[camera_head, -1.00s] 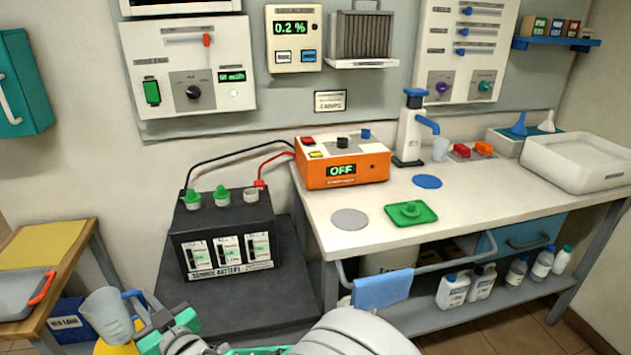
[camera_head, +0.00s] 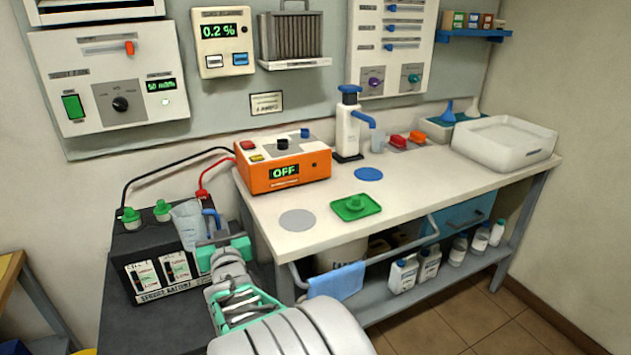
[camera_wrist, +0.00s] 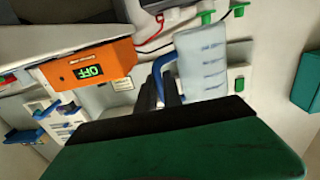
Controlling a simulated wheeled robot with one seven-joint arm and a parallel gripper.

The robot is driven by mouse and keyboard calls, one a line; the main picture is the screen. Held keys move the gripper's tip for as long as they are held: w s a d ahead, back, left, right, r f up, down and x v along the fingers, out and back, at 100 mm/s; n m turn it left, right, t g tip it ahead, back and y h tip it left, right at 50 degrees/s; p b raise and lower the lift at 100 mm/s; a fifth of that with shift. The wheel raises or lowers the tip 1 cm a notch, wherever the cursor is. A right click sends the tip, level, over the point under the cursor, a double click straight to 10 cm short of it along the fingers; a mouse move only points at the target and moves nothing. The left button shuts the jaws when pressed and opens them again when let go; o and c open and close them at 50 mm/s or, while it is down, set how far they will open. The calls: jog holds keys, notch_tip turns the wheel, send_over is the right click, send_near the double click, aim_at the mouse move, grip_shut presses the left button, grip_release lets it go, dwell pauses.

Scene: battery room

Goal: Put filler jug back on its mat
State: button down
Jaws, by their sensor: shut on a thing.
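The filler jug (camera_head: 188,227) is translucent grey with a blue handle, and it is in front of the black battery in the head view. My gripper (camera_head: 213,228) is shut on its blue handle. In the wrist view the jug (camera_wrist: 203,62) is beside the dark fingers, with its handle between them. The jug looks close to upright in the head view; whether it touches the battery I cannot tell. On the bench lie a round grey mat (camera_head: 297,220) and a round blue mat (camera_head: 369,174), both bare.
A green tray (camera_head: 372,210) with a green cap lies between the mats. The orange charger (camera_head: 285,172) stands behind the grey mat. A white pump bottle (camera_head: 347,130) and a small clear cup (camera_head: 377,143) stand behind the blue mat. A blue cloth (camera_head: 336,281) hangs on the front rail.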

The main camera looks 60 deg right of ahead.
jog(key=s+d+r+m+g+h, duration=0.3)
jog(key=s+d+g, duration=0.1)
jog(key=s+d, duration=0.5)
jog(key=s+d+r+m+g+h, duration=0.3)
jog(key=s+d, duration=0.3)
jog(key=d, duration=0.6)
jog(key=shift+f+b, duration=1.15)
jog(key=shift+f, duration=2)
jog(key=shift+f+b, duration=0.55)
jog(key=shift+b, duration=0.05)
jog(key=c, duration=1.4)
grip_release()
jog(key=shift+s+a, duration=0.1)
